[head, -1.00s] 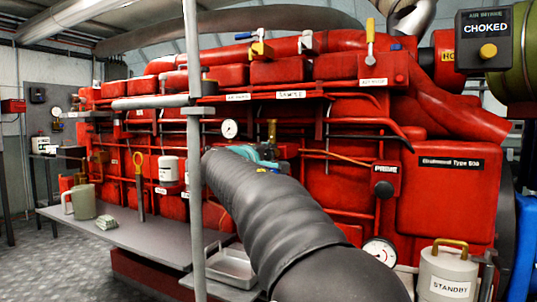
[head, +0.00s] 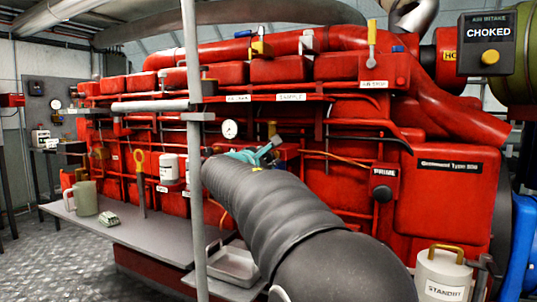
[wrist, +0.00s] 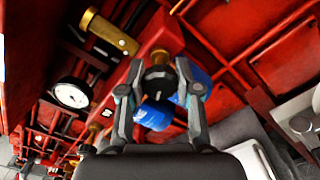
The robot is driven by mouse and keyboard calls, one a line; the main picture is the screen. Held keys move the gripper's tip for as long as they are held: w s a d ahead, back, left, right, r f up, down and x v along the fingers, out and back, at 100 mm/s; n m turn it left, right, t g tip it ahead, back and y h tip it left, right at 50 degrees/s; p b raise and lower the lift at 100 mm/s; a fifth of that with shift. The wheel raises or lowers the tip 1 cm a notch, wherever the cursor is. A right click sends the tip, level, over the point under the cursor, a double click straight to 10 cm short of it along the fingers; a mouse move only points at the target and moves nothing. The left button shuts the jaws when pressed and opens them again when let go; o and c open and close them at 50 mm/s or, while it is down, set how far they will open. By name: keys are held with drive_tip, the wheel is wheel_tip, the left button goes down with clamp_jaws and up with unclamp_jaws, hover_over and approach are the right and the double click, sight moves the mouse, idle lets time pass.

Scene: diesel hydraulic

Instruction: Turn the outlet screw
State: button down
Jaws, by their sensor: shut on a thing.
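The outlet screw (wrist: 158,76) appears in the wrist view as a small dark knob below a brass collar, between my fingertips. My gripper (wrist: 154,84) is shut on it, one finger on each side. Two blue parts (wrist: 154,116) sit close below and right of the knob, partly behind the fingers. In the head view my gripper (head: 262,152) is at the red engine's side, beyond my dark ribbed arm. The screw itself is hidden there.
A brass fitting (wrist: 108,32) and a white gauge (wrist: 72,92) are near the gripper. The red engine (head: 440,190) has many pipes. A grey upright pole (head: 195,150) stands left of my arm. A bench (head: 150,232) holds a jug (head: 84,198).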

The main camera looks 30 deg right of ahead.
drive_tip(key=shift+n, duration=0.4)
drive_tip(key=c, duration=0.8)
unclamp_jaws()
drive_tip(key=shift+a, duration=0.1)
drive_tip(key=v, duration=1.2)
